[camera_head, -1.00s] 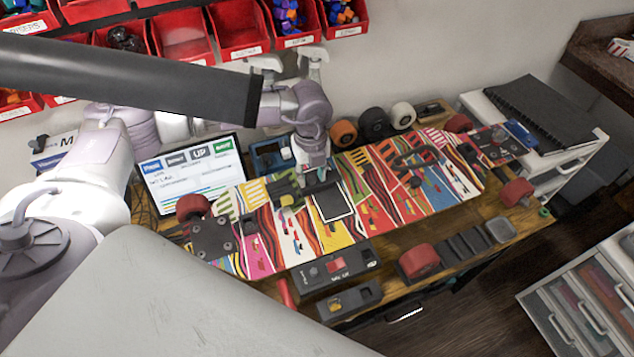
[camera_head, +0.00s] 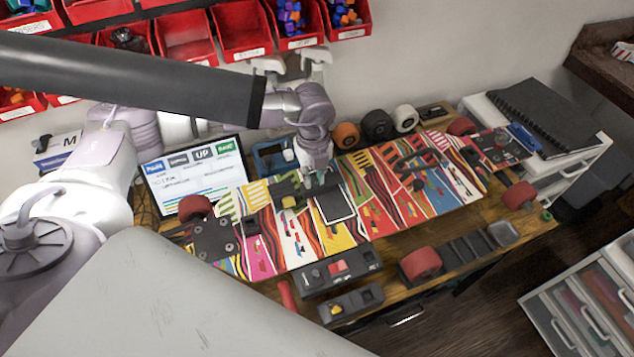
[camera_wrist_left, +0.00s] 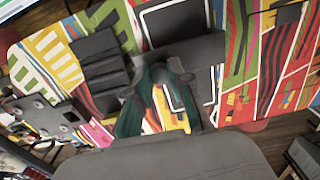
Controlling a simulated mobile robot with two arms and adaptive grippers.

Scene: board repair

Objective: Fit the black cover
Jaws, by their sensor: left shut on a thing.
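A long multicoloured striped board (camera_head: 395,190) lies across the workbench. A black rectangular panel with a pale border (camera_head: 336,206) is set in its middle. My left gripper (camera_head: 319,178) reaches down from above, right at the panel's far edge. In the left wrist view, the teal fingers of my left gripper (camera_wrist_left: 162,95) are closed in on a dark grey piece (camera_wrist_left: 178,52), which looks like the black cover. It lies low over the board and partly over the pale-bordered panel (camera_wrist_left: 193,98). Its contact with the board is hidden. My right gripper is not in view.
A dark piece with a yellow part (camera_head: 288,196) sits just left of my left gripper. A screen (camera_head: 192,175) stands behind the board's left end. Several wheels (camera_head: 376,125) stand at the back. A black module (camera_head: 340,270) and a red wheel (camera_head: 420,264) lie in front.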

